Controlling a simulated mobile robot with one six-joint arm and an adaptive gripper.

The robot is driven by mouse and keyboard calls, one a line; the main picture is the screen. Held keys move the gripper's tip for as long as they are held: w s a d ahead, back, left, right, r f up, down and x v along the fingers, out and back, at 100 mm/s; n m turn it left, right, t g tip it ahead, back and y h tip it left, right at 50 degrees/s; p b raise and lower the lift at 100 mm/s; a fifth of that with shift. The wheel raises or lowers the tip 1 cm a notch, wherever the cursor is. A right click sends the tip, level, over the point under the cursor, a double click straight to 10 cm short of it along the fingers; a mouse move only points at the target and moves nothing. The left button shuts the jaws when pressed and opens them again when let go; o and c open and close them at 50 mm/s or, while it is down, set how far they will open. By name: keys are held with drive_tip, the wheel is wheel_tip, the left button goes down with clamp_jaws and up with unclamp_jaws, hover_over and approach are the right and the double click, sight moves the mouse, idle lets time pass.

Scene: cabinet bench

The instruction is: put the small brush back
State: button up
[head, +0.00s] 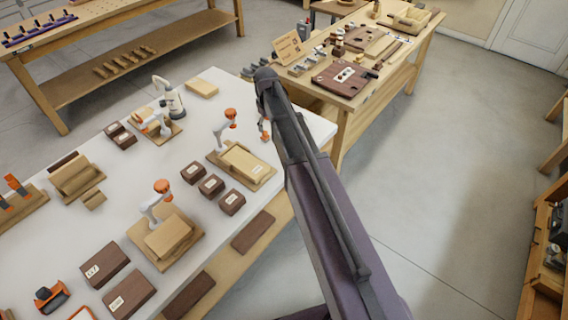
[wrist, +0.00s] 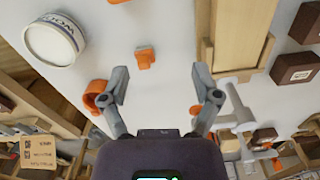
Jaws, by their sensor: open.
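My gripper (wrist: 161,82) is open and empty in the wrist view, its two grey fingers wide apart. A small orange piece (wrist: 145,57) lies on the white bench top beyond the fingertips, apart from them. I cannot tell whether it is the small brush. An orange ring-shaped part (wrist: 97,96) shows behind the left finger. In the head view, my dark arm reaches over the bench's right end, and the fingers cannot be made out. Orange-handled tools (head: 14,186) stand in a wooden holder (head: 22,206) at the left edge. No brush bristles are clear in either view.
The white bench (head: 105,215) carries small white-and-orange arm models on wooden bases and several dark labelled blocks (head: 211,185). A white tin (wrist: 53,40) is upper left in the wrist view. A wooden table (head: 345,100) stands behind. Open floor (head: 450,190) lies right.

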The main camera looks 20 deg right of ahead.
drive_tip(key=s+m, duration=0.5)
drive_tip(key=s, duration=1.7)
drive_tip(key=shift+s+d+m, duration=0.15)
drive_tip(key=shift+s+m, duration=0.05)
drive_tip(key=shift+m, duration=0.1)
